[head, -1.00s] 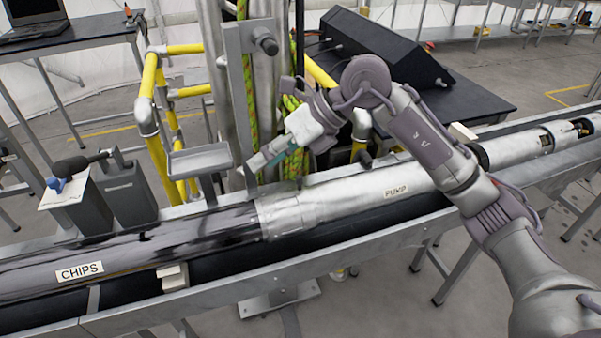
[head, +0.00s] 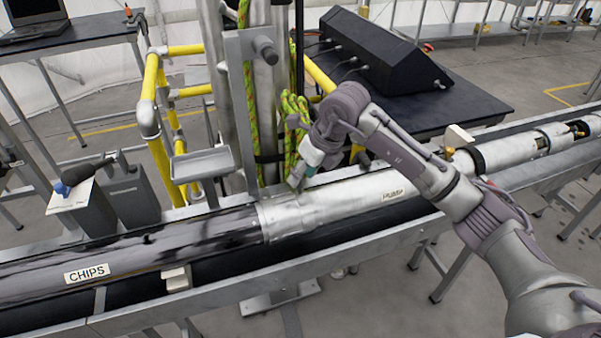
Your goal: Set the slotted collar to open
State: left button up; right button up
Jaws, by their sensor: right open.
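A long tube lies in a trough, with a dark section labelled CHIPS (head: 130,262) at left and a silver section labelled PUMP (head: 370,195) at right. Where they meet is a silver collar (head: 285,217), which looks like the slotted collar. Its slots are too small to read, so I cannot tell its setting. My right gripper (head: 297,181) is open, pointing down just above and behind the collar. Its fingertips are small and partly hidden by its own body, and I cannot tell if they touch the collar. My left gripper is not in view.
A vertical metal post (head: 240,110) with yellow-green rope (head: 292,125) stands just behind the collar. Yellow rails (head: 150,120) and a small metal tray (head: 203,163) are to its left. A black console (head: 385,55) sits on a table behind my right arm. The trough's front edge is clear.

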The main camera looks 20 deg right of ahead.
jog(key=shift+x, duration=1.1)
grip_shut()
